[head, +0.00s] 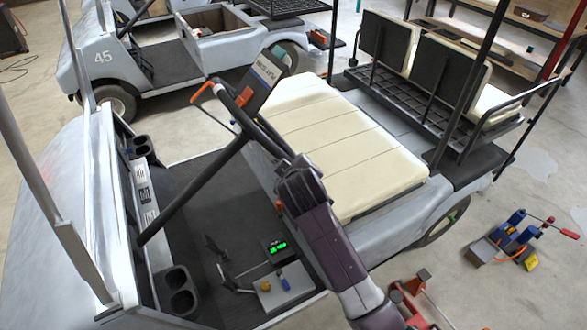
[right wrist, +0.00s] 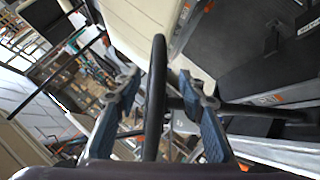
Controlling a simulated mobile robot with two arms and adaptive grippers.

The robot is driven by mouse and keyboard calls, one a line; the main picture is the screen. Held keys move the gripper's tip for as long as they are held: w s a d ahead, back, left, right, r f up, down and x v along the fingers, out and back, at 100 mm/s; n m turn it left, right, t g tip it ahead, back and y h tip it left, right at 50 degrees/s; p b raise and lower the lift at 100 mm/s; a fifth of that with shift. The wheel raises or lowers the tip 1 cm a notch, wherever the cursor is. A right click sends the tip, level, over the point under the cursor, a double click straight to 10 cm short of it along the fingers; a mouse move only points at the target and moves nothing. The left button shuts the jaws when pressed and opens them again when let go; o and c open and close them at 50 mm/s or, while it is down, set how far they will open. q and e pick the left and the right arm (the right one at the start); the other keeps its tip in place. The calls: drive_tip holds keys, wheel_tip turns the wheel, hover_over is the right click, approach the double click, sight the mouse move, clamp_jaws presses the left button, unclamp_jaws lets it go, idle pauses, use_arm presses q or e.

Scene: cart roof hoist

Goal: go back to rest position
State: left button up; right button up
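My right gripper (head: 293,175) reaches in from the lower right in the head view, at the lower end of the cart's black steering wheel (head: 229,104). In the right wrist view, the two blue-grey fingers of the right gripper (right wrist: 161,80) stand apart. The wheel rim (right wrist: 154,110) passes between them, with a visible gap on each side. The gripper is open around the rim and does not clamp it. My left gripper is in neither view.
The cream seat (head: 340,135) and a roof post stand close to my right arm. A green-lit box (head: 276,248) and a pale tray (head: 283,287) sit on the cart floor. Another cart (head: 180,60) stands behind. Tools (head: 515,240) lie on the floor at right.

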drive_tip(key=shift+s+r, duration=0.2)
drive_tip(key=shift+s, duration=0.05)
idle(0.3)
drive_tip(key=s+d+f+m+g+b, duration=0.1)
drive_tip(key=s+d+f+g, duration=0.3)
drive_tip(key=f, duration=1)
drive_tip(key=s+d+f+m+t+b, duration=0.15)
drive_tip(key=s+f, duration=0.45)
drive_tip(key=f, duration=0.7)
drive_tip(key=s+d+f+g+b, duration=0.25)
drive_tip(key=s+d+f, duration=0.2)
drive_tip(key=f, duration=0.95)
drive_tip(key=s+d+f+m+g+b, duration=0.1)
drive_tip(key=s+d+f, duration=0.4)
drive_tip(key=s, duration=0.8)
drive_tip(key=s+d+f+m+g+b, duration=0.1)
drive_tip(key=s+d+f, duration=0.4)
drive_tip(key=s+f, duration=0.5)
drive_tip(key=s+d+f+m+g+h+b, duration=0.1)
drive_tip(key=s+d+f, duration=0.5)
drive_tip(key=s, duration=1.1)
wheel_tip(320, 180, down, 2)
drive_tip(key=m+g, duration=0.1)
drive_tip(key=m, duration=0.1)
drive_tip(key=shift+s+f+m+g, duration=0.25)
drive_tip(key=shift+s+m+g, duration=0.1)
drive_tip(key=shift+g, duration=0.05)
